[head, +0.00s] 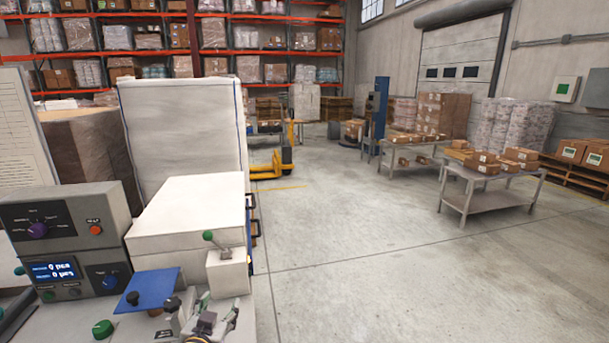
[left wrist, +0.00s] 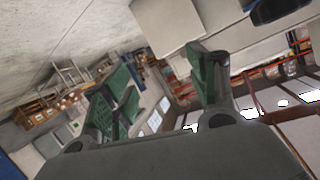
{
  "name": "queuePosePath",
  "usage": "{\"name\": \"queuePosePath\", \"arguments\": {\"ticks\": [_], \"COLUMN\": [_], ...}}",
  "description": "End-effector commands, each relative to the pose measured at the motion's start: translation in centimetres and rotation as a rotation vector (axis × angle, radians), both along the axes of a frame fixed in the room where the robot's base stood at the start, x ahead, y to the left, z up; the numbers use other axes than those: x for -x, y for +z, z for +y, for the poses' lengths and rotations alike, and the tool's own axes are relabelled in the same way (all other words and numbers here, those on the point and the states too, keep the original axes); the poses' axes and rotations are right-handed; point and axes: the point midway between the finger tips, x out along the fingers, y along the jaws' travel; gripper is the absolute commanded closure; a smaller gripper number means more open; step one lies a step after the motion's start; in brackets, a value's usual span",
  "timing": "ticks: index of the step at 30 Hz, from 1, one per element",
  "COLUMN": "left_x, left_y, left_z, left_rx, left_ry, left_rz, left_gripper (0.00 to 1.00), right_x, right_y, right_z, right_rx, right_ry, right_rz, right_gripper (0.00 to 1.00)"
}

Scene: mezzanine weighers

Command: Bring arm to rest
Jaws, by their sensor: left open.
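My left gripper (head: 205,316) shows at the bottom edge of the head view, in front of the weigher bench. Its fingers stand apart and nothing shows between them. In the left wrist view, the open gripper (left wrist: 162,92) has green finger pads, with the room tilted behind them. My right gripper is in neither view.
Close by stand a grey control box (head: 70,240) with a lit display, a white box (head: 192,212), a green-knobbed lever (head: 217,242) and a blue plate (head: 150,288). A green button (head: 103,329) sits on the bench. Open floor (head: 350,250) lies right, before steel tables (head: 490,205).

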Motion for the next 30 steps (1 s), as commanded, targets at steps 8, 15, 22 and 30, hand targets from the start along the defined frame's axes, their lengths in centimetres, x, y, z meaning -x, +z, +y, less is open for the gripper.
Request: {"name": "queuePosePath", "arguments": {"ticks": [8,15,22,30], "left_x": [6.3,12.8,17.0,20.6], "left_y": [-7.4,-12.2,-14.3,-15.6], "left_z": [1.4,1.5,1.3,1.0], "left_rx": [0.032,0.055,0.069,0.084], "left_ry": [0.052,0.050,0.029,0.004], "left_rz": [0.335,0.612,0.771,0.901], "left_gripper": [0.41,0.41,0.41,0.41], "right_x": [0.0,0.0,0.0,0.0], "right_y": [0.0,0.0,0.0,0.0], "right_z": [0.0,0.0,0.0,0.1], "right_rx": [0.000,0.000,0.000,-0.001], "right_ry": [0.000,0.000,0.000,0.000], "right_rz": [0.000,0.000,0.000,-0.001], "right_gripper": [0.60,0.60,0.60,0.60]}}
